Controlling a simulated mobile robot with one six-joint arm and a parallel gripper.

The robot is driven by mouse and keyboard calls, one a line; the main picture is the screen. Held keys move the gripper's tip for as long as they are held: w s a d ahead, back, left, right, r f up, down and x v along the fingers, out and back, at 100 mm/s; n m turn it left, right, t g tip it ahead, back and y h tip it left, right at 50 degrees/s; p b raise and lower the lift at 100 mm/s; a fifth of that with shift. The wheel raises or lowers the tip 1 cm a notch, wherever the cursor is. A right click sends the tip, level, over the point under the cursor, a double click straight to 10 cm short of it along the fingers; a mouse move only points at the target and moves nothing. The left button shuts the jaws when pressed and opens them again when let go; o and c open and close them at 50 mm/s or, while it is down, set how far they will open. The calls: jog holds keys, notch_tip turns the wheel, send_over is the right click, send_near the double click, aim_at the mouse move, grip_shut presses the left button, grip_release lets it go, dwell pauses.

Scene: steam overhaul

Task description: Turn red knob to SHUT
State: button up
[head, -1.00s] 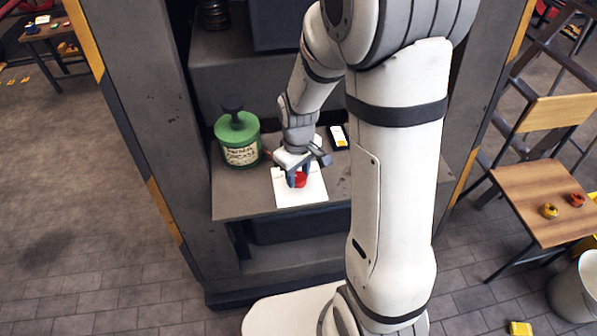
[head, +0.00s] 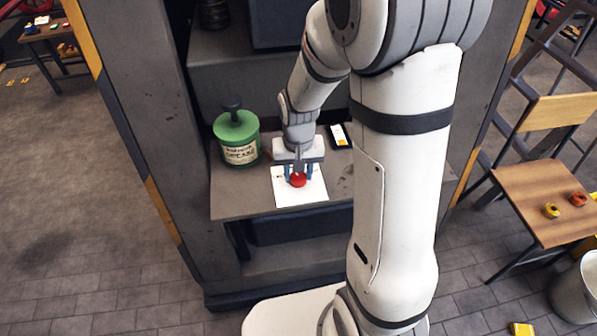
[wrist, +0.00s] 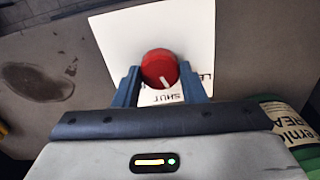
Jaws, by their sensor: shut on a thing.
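The red knob (head: 298,181) sits on a white plate (head: 310,196) on the shelf. Other lettering at the plate's right edge is partly hidden by a finger. My gripper (head: 298,178) has one blue finger on each side of the knob and is shut on it. The fingers also show in the wrist view (wrist: 159,84).
A green labelled canister (head: 237,140) stands left of the plate, and its edge shows in the wrist view (wrist: 285,115). Cabinet uprights (head: 150,130) flank the shelf. The shelf front is clear.

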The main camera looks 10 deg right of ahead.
aim_at(299, 175)
jog(key=shift+m, duration=2)
jog(key=o, duration=1)
notch_tip(299, 175, up, 8)
jog(key=shift+f, duration=0.1)
jog(key=shift+s, duration=0.1)
